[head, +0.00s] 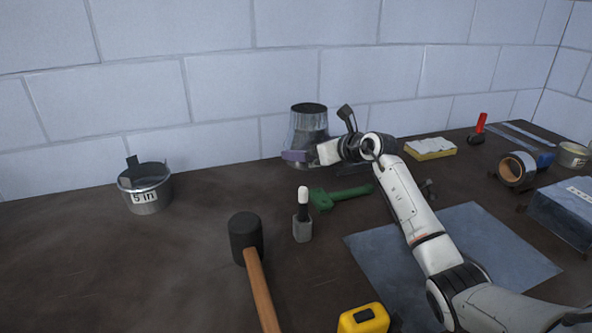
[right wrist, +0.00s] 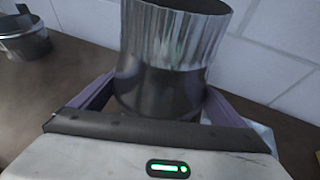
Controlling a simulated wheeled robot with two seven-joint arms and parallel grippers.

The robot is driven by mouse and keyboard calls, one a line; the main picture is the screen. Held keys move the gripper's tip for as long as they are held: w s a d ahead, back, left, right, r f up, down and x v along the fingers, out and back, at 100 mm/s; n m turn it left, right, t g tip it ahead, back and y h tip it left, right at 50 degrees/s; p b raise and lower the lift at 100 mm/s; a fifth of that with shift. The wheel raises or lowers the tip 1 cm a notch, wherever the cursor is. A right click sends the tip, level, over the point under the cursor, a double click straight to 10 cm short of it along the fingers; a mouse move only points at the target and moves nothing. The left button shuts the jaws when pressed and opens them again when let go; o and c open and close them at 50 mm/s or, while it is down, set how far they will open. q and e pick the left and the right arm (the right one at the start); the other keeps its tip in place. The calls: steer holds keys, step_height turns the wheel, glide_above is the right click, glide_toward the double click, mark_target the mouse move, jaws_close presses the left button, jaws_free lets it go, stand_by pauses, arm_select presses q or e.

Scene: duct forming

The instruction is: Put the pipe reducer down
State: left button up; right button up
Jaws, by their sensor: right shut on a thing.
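The pipe reducer (head: 309,122) is a grey metal fitting with an open, dark top, upright near the wall at the back of the bench. In the right wrist view, the reducer (right wrist: 172,40) shows a ribbed upper part and a smooth, darker lower part. My right gripper (head: 300,155) is shut on the lower part, with one purple finger on each side, as the right wrist view (right wrist: 160,98) also shows. The reducer's bottom is hidden by the gripper, so I cannot tell whether it touches the bench. My left gripper is not in view.
A round "5 in" metal collar (head: 146,190) stands at left. A grey sheet (head: 480,250) lies under my arm. The bench between collar and reducer is clear.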

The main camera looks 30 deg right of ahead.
mark_target(309, 183)
step_height(309, 183, down, 2)
steer(key=shift+s, duration=0.15)
steer(key=shift+f, duration=2.55)
steer(key=shift+f+b, duration=0.2)
steer(key=shift+b, duration=0.1)
steer(key=o, duration=0.9)
